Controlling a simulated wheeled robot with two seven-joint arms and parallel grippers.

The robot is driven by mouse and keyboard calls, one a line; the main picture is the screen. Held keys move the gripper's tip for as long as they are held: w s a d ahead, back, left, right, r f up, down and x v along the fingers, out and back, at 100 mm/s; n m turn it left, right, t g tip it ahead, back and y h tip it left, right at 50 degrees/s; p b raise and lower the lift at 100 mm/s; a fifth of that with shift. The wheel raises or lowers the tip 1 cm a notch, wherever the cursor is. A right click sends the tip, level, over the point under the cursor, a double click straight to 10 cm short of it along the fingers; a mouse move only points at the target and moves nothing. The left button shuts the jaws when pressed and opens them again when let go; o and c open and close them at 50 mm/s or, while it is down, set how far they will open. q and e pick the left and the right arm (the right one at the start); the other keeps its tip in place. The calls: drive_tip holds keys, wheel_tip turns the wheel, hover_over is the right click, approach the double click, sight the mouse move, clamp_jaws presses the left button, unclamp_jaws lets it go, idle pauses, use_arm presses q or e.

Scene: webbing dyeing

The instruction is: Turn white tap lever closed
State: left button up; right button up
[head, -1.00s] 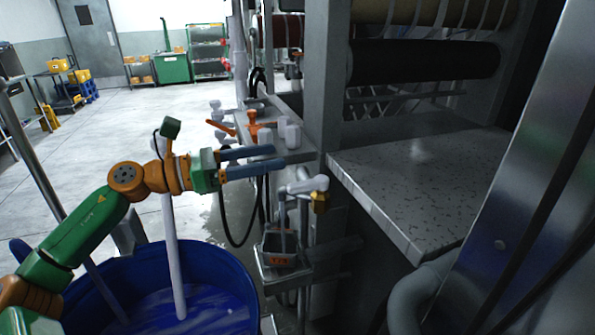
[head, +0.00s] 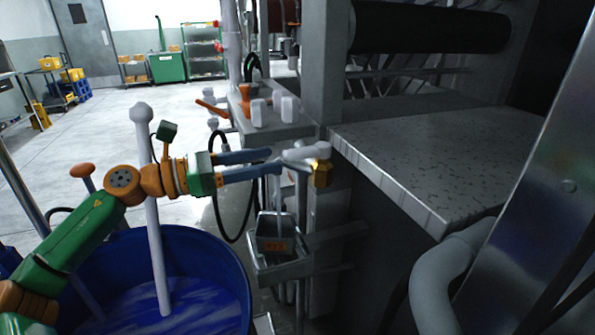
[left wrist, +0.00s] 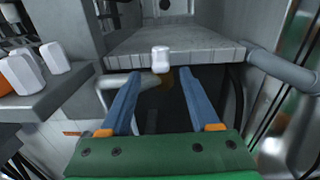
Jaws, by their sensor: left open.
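The white tap lever (head: 318,148) sits on top of a brass tap (head: 320,173) at the end of a pale pipe, just left of the grey stone slab. In the left wrist view the lever (left wrist: 161,59) stands ahead, roughly centred between the finger lines and beyond the tips. My left gripper (head: 275,163) is open and empty, with its two blue fingers pointing right at the tap. In the left wrist view its fingers (left wrist: 161,70) are spread apart. I cannot tell whether a finger touches the pipe. My right gripper is not in view.
A grey speckled slab (head: 420,150) lies right of the tap. A small grey bin (head: 277,243) hangs below it. A blue tub (head: 215,262) of blue liquid with a white pole (head: 152,220) stands beneath my left arm. White and orange fittings (head: 259,110) sit on a ledge behind.

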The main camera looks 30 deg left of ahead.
sight(283, 156)
use_arm(q)
drive_tip(key=shift+w+d+r+p, duration=0.1)
drive_tip(key=shift+r+p, duration=0.1)
drive_tip(key=shift+p, duration=0.15)
drive_tip(key=p+x, duration=0.5)
drive_tip(key=shift+w+d+r, duration=0.1)
drive_tip(key=shift+w+r, duration=0.05)
drive_tip(key=shift+r, duration=0.1)
drive_tip(key=shift+w+d+f+p, duration=0.35)
drive_tip(key=shift+w+d+p, duration=0.1)
drive_tip(key=shift+w+d, duration=0.05)
clamp_jaws()
idle(0.7)
